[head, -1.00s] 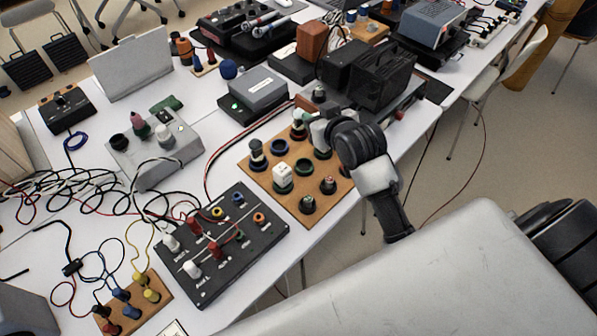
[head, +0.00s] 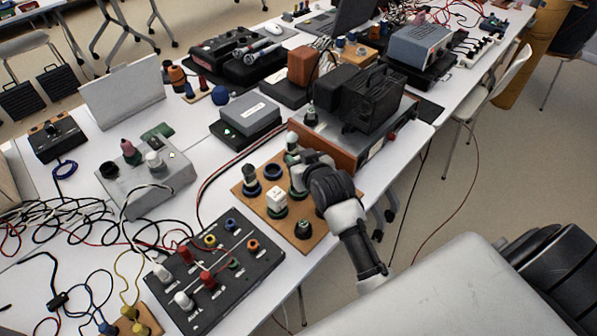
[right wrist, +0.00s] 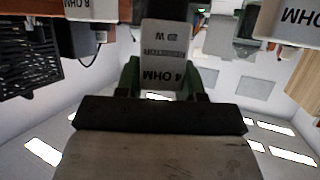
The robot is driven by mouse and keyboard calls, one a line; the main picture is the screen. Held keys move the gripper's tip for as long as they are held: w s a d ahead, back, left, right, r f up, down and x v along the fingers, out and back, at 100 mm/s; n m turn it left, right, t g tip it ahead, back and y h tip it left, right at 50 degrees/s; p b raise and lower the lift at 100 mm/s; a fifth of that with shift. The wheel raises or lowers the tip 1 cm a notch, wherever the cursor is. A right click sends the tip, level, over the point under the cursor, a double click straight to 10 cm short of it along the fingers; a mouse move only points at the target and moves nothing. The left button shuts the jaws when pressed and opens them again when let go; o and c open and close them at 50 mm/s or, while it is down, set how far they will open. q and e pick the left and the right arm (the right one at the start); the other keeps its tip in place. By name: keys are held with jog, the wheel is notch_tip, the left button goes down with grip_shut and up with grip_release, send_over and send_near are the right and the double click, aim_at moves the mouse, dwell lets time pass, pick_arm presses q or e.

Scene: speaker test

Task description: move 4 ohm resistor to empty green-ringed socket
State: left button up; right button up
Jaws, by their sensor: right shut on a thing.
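The 4 ohm resistor (right wrist: 163,42) is a pale block with dark print, upside down in the right wrist view. My right gripper (right wrist: 160,78) is shut on it, with one green-dark finger on each side. In the head view the right gripper (head: 306,160) is over the right part of the wooden socket board (head: 247,205); its wrist hides several spots there. A green-ringed socket (head: 297,192) shows partly beside the gripper, lower left of it. Whether the held resistor touches any socket cannot be told. My left gripper is not in view.
A black device (head: 376,100) stands behind the gripper. A black terminal panel (head: 218,270) lies in front of the board.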

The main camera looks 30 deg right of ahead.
jog(key=shift+a+f, duration=0.25)
jog(key=shift+a, duration=0.05)
jog(key=shift+f, duration=1.95)
jog(key=shift+f, duration=0.25)
jog(key=o, duration=0.9)
jog(key=shift+o, duration=0.2)
jog(key=shift+r, duration=0.25)
jog(key=v, duration=1.2)
